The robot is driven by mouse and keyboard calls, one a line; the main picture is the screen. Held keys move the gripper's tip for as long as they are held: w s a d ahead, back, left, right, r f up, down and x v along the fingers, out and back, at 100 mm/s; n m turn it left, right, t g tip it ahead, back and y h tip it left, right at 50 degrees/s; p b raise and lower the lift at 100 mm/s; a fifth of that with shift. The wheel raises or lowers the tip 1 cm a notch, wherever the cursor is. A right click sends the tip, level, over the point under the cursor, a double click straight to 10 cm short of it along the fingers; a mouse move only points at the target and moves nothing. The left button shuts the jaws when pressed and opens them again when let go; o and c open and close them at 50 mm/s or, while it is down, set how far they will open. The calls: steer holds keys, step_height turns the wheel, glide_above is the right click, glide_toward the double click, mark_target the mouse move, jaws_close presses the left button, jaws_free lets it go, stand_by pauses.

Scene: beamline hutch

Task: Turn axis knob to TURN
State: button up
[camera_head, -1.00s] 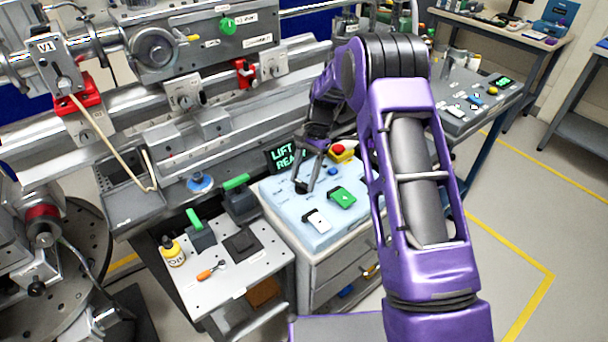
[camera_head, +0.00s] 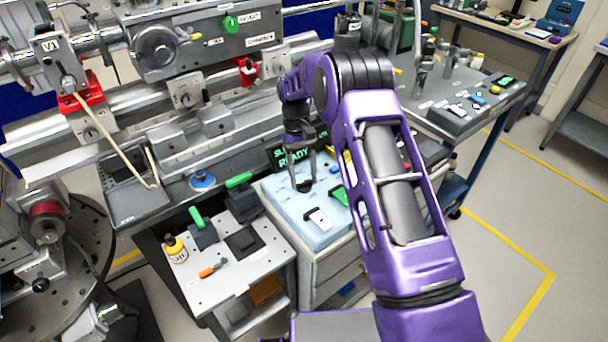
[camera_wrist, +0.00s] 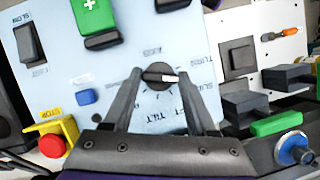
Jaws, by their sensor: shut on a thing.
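The axis knob (camera_wrist: 158,74) is small, round and dark with a white pointer mark, on the pale blue control panel (camera_wrist: 60,88). In the wrist view its pointer aims right and slightly down, near the labels that read TURN and SLIDE, the latter partly hidden by a finger. TILT and LIFT labels lie below it. My gripper (camera_wrist: 158,78) is shut on the knob, one finger on each side. In the head view my gripper (camera_head: 303,182) reaches down to the panel. A green-lettered display (camera_head: 290,155) behind reads S-something over READY, partly covered by my gripper.
A red stop button (camera_wrist: 52,146) on a yellow base and a blue button (camera_wrist: 84,97) are also near. A side tray (camera_head: 225,262) holds an oil bottle (camera_head: 175,249) and screwdriver (camera_head: 213,267).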

steer(key=n+h, duration=0.1)
steer(key=n, duration=0.2)
steer(key=n+t, duration=0.1)
steer(key=n, duration=0.1)
steer(key=shift+a+n+h, duration=0.15)
steer(key=shift+n+h, duration=0.25)
stand_by(0.4)
steer(key=o, duration=1.4)
steer(key=shift+c, duration=0.2)
steer(key=shift+r, duration=0.1)
steer(key=v, duration=1.7)
steer(key=shift+s+a+p, duration=0.15)
steer(key=shift+a+p, duration=0.1)
steer(key=shift+p, duration=0.15)
steer(key=shift+r, duration=0.2)
